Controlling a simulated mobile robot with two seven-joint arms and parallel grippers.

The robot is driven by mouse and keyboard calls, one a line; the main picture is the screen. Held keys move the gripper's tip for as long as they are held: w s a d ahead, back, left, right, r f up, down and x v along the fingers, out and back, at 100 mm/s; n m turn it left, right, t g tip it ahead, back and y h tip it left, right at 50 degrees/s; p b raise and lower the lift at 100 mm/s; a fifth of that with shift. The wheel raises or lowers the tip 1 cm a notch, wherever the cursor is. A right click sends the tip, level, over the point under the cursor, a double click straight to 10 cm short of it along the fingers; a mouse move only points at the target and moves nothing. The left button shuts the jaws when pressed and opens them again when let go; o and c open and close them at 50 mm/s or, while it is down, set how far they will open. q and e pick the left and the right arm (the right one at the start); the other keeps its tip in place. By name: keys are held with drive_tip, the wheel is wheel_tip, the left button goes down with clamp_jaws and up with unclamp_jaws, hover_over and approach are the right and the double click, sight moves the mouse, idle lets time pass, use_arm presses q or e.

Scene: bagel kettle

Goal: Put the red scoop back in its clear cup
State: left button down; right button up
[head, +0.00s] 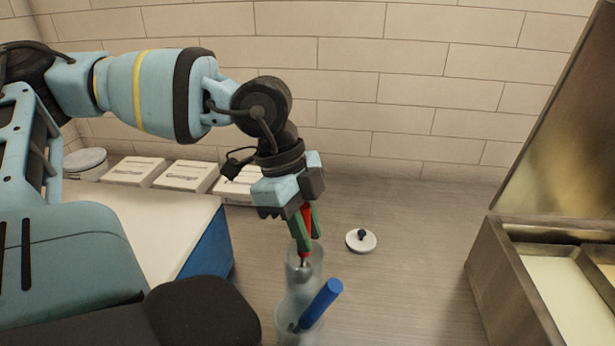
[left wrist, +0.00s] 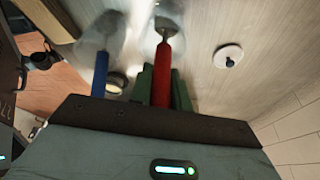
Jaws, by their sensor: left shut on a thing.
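My left gripper (head: 306,236), with green fingers, points down and is shut on the red scoop (head: 307,215). The scoop's metal head hangs downward and overlaps the mouth of the rear clear cup (head: 317,262); I cannot tell whether it is inside or just above. In the left wrist view the red scoop (left wrist: 163,75) runs out between the green fingers toward its metal end. The front clear cup (head: 283,322) holds a blue scoop (head: 321,302), tilted to the right. The blue scoop also shows in the left wrist view (left wrist: 100,75). My right gripper is not in view.
A white lid with a dark knob (head: 361,240) lies on the counter right of the cups. White boxes (head: 186,176) line the back left.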

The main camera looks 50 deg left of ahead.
use_arm(q)
drive_tip(key=c, duration=1.2)
unclamp_jaws()
drive_tip(key=shift+c, duration=0.2)
drive_tip(key=shift+r, duration=0.1)
drive_tip(key=v, duration=0.7)
drive_tip(key=shift+a+r+p, duration=0.2)
drive_tip(key=shift+r+p, duration=0.1)
drive_tip(key=shift+s+d, duration=0.1)
